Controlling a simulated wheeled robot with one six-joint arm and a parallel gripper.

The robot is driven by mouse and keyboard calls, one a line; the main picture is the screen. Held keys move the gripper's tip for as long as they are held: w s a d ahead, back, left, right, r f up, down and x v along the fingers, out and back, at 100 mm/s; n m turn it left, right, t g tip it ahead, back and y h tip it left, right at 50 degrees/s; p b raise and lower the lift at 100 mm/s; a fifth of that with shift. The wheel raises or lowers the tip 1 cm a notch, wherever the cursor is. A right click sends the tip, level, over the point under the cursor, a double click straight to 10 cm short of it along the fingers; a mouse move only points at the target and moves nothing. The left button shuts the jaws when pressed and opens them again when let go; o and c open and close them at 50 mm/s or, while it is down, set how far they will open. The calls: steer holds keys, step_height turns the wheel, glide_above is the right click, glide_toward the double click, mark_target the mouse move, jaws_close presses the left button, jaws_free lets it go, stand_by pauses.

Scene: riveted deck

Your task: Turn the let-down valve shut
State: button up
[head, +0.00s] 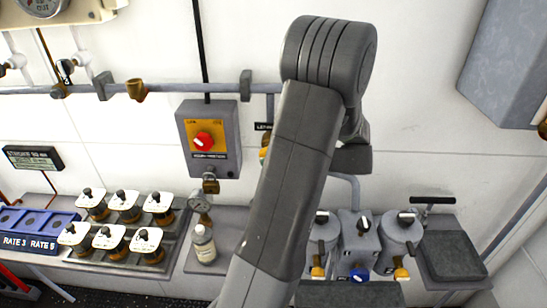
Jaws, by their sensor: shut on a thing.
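A dark label plate starting "LET" (264,126) is on the white wall, partly covered by my arm. Just below it a small yellow-orange part (263,153) shows at the arm's left edge, perhaps part of the let-down valve. The rest of the valve is hidden behind my arm, so its position cannot be told. My gripper's fingers are also hidden behind the arm; only a dark wrist part shows to the right of the upper link.
Below stand a bottle (203,244), several white-topped jars (124,207) and grey canisters (401,235). A grey pipe (190,87) crosses the wall. A grey cabinet (510,65) juts out at right.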

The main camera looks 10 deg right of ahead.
stand_by(0.4)
steer(key=o, duration=1)
